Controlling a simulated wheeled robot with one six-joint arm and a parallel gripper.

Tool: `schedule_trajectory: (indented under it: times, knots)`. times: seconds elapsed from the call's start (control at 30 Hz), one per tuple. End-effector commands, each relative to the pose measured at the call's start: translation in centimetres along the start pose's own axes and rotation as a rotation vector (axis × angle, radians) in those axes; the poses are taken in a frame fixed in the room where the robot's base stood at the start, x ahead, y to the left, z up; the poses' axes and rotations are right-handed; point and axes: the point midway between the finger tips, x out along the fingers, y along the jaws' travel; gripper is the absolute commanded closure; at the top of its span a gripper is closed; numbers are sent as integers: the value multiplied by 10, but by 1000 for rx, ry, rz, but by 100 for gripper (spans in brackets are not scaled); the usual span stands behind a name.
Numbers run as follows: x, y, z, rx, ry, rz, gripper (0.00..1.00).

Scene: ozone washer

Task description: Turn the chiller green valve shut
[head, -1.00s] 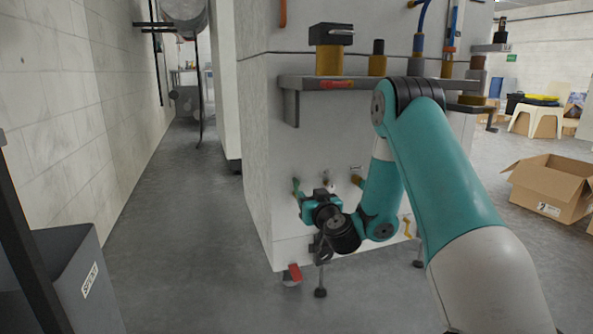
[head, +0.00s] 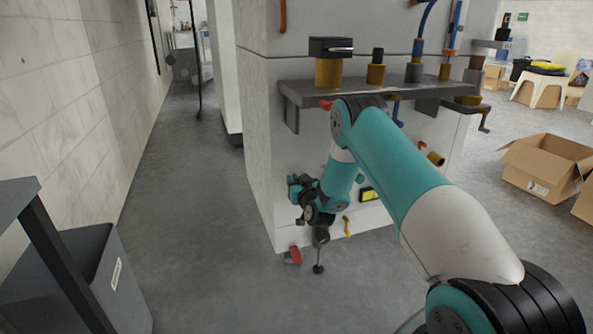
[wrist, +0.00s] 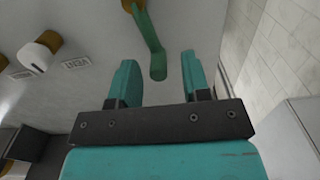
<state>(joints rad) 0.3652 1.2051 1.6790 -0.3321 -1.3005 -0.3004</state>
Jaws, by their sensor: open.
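The green valve is a bent green lever (wrist: 150,42) on a brass fitting, set on the white chiller panel (head: 258,160). In the wrist view the lever's free end shows in the gap between my two teal fingers. I cannot tell whether it is at fingertip depth or still beyond them. My gripper (wrist: 158,60) is open and empty, with the lever seen nearer its left finger higher up. In the head view my gripper (head: 293,184) is at the panel's lower left, and it and my wrist hide the green valve.
A grey shelf (head: 300,92) with brass fittings juts out above my forearm. A grey bin (head: 125,290) stands at left, a cardboard box (head: 545,170) at right. Floor left of the panel is clear.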

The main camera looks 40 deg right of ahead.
Motion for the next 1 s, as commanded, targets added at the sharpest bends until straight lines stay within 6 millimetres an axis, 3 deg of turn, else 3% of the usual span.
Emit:
schedule_trajectory:
  times: [0.2,0.53,0.57,0.73,1.0]
  knots:
    - [14,0,2,0,-1,3,57]
    - [17,1,2,2,-1,5,57]
    - [17,1,2,2,-1,5,59]
    - [17,1,1,2,-1,5,98]
    - [17,1,2,5,-2,4,100]
